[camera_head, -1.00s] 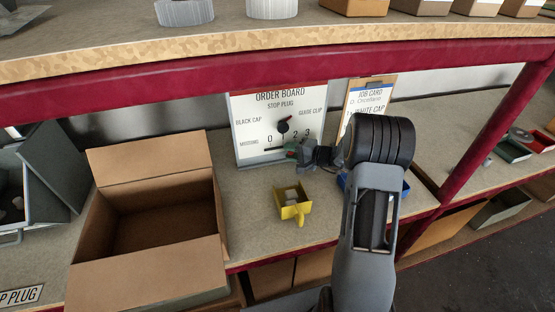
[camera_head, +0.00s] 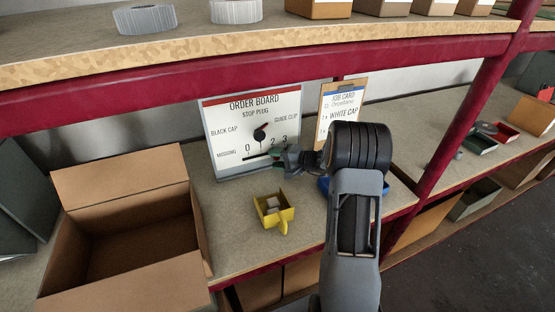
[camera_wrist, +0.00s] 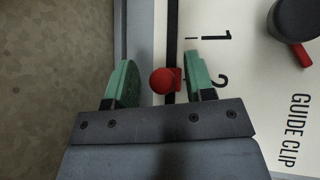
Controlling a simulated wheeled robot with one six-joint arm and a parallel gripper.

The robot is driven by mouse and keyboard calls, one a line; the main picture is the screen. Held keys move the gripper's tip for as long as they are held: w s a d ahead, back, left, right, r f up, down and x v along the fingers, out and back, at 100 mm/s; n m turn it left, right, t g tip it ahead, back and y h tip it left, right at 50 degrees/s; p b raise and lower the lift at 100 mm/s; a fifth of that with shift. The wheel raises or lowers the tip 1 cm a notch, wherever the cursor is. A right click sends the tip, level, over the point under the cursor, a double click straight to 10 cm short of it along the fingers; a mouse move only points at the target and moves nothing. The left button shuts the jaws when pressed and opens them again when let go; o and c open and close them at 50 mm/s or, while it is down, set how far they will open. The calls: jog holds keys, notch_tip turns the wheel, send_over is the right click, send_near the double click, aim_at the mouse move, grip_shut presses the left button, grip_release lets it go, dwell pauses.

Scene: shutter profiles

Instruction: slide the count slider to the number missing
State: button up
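The white order board (camera_head: 213,140) stands upright at the back of the bench, with a dial (camera_head: 260,134) whose red pointer is turned toward GUIDE CLIP. Below it is the MISSING scale, 0 to 3. In the wrist view the slider's red knob (camera_wrist: 163,80) sits on a black slot (camera_wrist: 172,30), about level with the partly hidden 2; the 1 (camera_wrist: 215,37) is clear of it. My gripper (camera_wrist: 160,82) is open, its green fingers on either side of the knob. The left finger is apart from it; whether the right one touches is unclear. In the head view my gripper (camera_head: 280,160) hides the knob.
A job card (camera_head: 340,105) reading WHITE CAP stands right of the board. A yellow bin (camera_head: 283,215) with pale parts sits in front, and a blue bin (camera_head: 323,186) is partly behind my arm. An open cardboard box (camera_head: 120,180) stands left. A red shelf beam (camera_head: 250,75) runs above.

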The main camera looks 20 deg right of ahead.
jog(key=v, duration=1.3)
jog(key=shift+s+d+b, duration=0.25)
jog(key=shift+d+b, duration=0.05)
jog(key=shift+b, duration=0.15)
jog(key=s+a+r+n+g+h+p, duration=0.1)
jog(key=s+a+r+n+g+p, duration=0.2)
jog(key=a, duration=0.5)
jog(key=s+a+r+n+g+h+p, duration=0.1)
jog(key=s+a+r+n+g+h, duration=0.1)
jog(key=s+a+r+g, duration=0.4)
jog(key=s+a+r+n+t+h+p, duration=0.2)
jog(key=s+a+r+n+h+p, duration=0.1)
jog(key=s+h, duration=0.5)
jog(key=shift+s+a+r+n+p, duration=0.15)
jog(key=shift+s+a+n+p, duration=0.45)
jog(key=shift+a+p, duration=0.15)
